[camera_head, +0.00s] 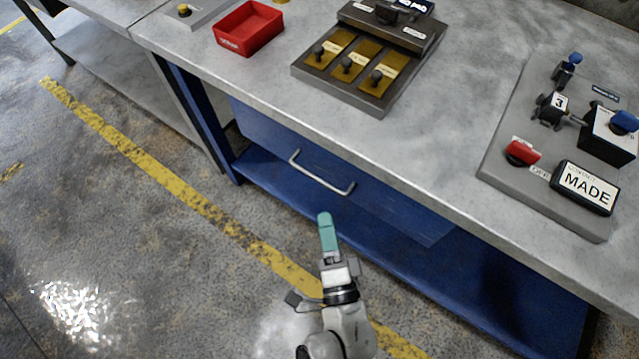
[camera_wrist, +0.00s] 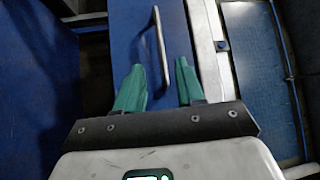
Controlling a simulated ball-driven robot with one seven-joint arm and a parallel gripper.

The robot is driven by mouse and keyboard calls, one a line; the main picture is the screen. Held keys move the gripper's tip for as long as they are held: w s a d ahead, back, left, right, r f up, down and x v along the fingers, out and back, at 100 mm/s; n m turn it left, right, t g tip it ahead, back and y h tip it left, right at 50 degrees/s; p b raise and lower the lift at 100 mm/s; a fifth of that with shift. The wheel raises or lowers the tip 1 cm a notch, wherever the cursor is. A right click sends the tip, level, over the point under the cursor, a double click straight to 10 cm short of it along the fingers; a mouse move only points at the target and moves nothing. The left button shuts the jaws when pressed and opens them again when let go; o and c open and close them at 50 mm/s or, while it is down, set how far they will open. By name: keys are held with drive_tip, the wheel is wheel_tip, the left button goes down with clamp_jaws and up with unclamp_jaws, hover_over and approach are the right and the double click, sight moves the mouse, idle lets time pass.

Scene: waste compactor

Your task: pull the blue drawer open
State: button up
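The blue drawer (camera_head: 390,207) sits under the workbench top, and its front looks flush with the bench. My gripper (camera_head: 326,228) is in front of the drawer, a little below the handle in the picture. In the wrist view the drawer front (camera_wrist: 133,30) fills the upper middle. The handle (camera_wrist: 161,46) lies ahead, between the lines of my two teal fingers (camera_wrist: 158,80). The fingers are apart with nothing between their tips that I can see them gripping. Whether either finger touches the handle cannot be told.
The grey bench top (camera_head: 270,80) overhangs the drawer. On it stand a red tray (camera_head: 248,28), a panel with several gold plates (camera_head: 346,66) and a control board (camera_head: 500,165) with a red button. A blue lower shelf (camera_head: 270,180) lies below. The floor in front is clear.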

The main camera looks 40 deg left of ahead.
drive_tip(key=x, duration=0.9)
drive_tip(key=shift+p, duration=0.35)
drive_tip(key=shift+w, duration=0.1)
clamp_jaws()
